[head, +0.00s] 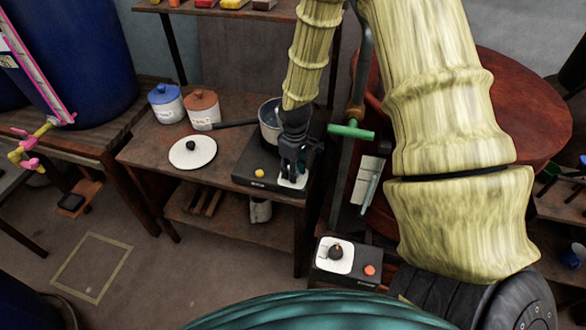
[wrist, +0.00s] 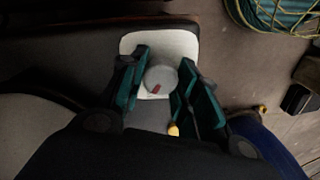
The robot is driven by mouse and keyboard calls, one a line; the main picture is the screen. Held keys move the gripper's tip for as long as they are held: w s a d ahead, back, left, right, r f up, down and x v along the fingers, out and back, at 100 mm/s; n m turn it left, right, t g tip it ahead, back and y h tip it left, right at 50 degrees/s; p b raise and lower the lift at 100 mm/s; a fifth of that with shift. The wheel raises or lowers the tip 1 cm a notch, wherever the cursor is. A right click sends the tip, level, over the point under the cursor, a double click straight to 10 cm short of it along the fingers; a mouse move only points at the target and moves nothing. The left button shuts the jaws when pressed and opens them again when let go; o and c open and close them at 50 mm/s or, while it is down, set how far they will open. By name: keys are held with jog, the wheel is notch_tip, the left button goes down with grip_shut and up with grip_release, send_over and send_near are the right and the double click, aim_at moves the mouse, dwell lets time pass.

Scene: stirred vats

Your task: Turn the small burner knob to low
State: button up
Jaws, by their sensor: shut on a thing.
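The small burner (head: 245,168) is a dark box on the wooden bench, with a saucepan (head: 270,120) on it. In the wrist view its knob (wrist: 161,78) is a round grey cap with a red mark, on a white plate (wrist: 178,44). The red mark points toward the lower part of that picture. My gripper (wrist: 160,85) has its two fingers on either side of the knob, shut on it. In the head view my gripper (head: 291,172) reaches down over the burner's front right corner and hides the knob. Any scale markings are too small to read.
A yellow button (head: 259,174) is on the burner's front. A white lid (head: 193,151), a blue-lidded jar (head: 166,103) and a brown-lidded jar (head: 201,108) stand to the left. A separate control box (head: 335,254) with a dark knob is nearer me.

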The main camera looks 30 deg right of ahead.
jog(key=o, duration=1)
jog(key=shift+w+d+r, duration=0.1)
jog(key=shift+r, duration=2.9)
jog(key=shift+d+r, duration=0.1)
jog(key=shift+r, duration=2.9)
